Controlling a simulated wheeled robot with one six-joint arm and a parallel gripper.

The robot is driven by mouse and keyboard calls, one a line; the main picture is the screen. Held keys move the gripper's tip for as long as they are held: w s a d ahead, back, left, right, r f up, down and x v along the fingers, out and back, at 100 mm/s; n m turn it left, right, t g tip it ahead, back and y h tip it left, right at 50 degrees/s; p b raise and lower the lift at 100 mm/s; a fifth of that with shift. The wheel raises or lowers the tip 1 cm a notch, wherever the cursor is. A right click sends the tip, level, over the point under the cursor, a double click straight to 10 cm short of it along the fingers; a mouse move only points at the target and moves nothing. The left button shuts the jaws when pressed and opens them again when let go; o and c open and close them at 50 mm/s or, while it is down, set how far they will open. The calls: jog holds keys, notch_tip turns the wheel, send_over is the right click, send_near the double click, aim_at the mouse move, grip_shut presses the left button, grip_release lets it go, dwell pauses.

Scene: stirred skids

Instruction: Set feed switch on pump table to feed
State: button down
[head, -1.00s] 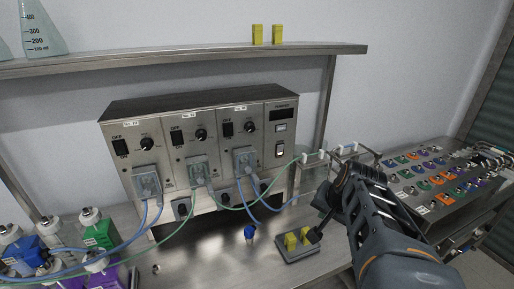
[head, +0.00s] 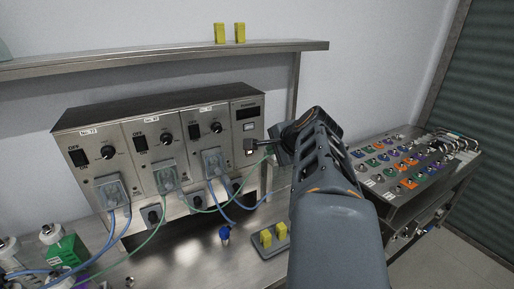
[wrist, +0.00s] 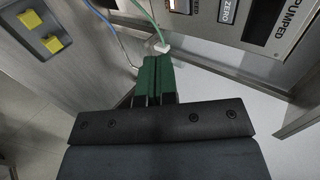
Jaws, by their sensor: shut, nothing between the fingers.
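The pump unit (head: 150,170) stands on the steel table, with a narrow panel at its right end. That panel carries a dark display, a small pale button and, below them, a small switch (head: 249,146). I take it to be the feed switch; its position is too small to read. In the wrist view the switch (wrist: 180,5) is cut by the top edge, beside the ZERO button (wrist: 228,12). My gripper (head: 263,146) is at the panel's right side, close to the switch. Its green fingers (wrist: 157,67) are shut and empty; contact with the switch is not visible.
Blue and green tubes run from the pump heads; a green tube with a white connector (wrist: 162,47) passes close to my fingertips. A grey holder with yellow blocks (head: 267,238) stands below. A panel of coloured knobs (head: 410,165) is to the right, a shelf (head: 160,59) above.

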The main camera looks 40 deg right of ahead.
jog(key=w+r+p+x, duration=0.1)
jog(key=r+p+x, duration=0.1)
jog(key=x, duration=1)
jog(key=shift+w+d+f, duration=0.15)
jog(key=shift+w+d, duration=0.05)
jog(key=shift+w, duration=0.45)
jog(key=shift+p, duration=0.3)
